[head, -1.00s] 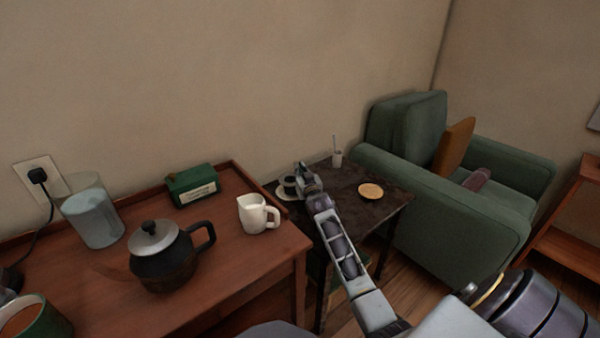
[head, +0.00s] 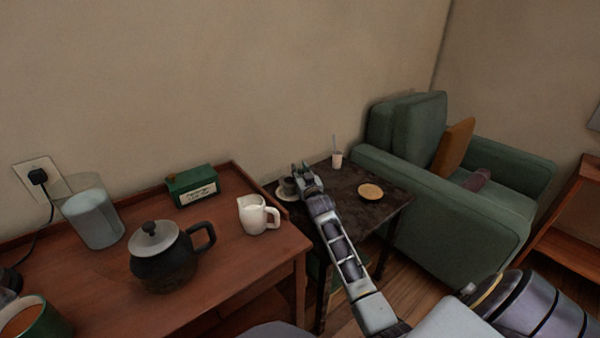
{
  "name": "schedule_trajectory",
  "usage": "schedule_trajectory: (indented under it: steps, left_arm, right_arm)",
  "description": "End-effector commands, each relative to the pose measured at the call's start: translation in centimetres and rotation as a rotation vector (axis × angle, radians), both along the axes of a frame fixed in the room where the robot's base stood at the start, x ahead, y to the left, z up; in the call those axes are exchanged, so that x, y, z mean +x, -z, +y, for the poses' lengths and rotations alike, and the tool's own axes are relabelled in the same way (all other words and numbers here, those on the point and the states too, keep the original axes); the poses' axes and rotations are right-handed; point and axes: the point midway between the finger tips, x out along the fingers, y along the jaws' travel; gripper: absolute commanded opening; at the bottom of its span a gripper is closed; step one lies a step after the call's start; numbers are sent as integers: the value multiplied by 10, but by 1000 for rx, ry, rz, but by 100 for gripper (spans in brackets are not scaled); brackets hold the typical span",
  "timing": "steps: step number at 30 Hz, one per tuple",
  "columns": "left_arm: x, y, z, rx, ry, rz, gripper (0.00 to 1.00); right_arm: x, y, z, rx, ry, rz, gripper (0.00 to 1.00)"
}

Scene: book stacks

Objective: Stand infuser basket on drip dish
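My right gripper (head: 300,169) is over the far left part of the dark side table (head: 345,208), just above and beside a dark cup (head: 288,187) on a pale saucer (head: 283,197). The gripper hides part of the cup. Its fingers are too small to tell whether they are open or hold anything. I cannot make out an infuser basket for certain. A small round tan dish (head: 370,191), which may be the drip dish, lies flat on the right part of the side table, with nothing on it. My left gripper is not in view.
A white cup with a stick (head: 337,160) stands at the table's back. On the wooden cabinet are a white jug (head: 259,215), a dark teapot (head: 163,257), a green box (head: 192,186) and a glass container (head: 93,215). A green armchair (head: 440,205) stands close on the right.

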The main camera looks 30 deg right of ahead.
Motion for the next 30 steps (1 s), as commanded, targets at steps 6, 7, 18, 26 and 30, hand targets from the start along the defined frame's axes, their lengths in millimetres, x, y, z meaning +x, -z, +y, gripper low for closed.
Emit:
schedule_trajectory:
  steps: [6,7,18,26,30]
  left_arm:
    - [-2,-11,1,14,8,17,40]
    - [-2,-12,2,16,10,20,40]
    - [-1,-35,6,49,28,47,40]
    - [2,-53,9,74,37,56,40]
    - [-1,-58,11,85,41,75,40]
  right_arm:
    - [-14,-1,4,0,0,0,29]
    - [-17,-1,5,0,0,1,29]
    - [-48,-1,15,0,0,0,29]
    - [-70,-1,22,0,0,1,29]
    - [-81,-1,25,1,1,1,29]
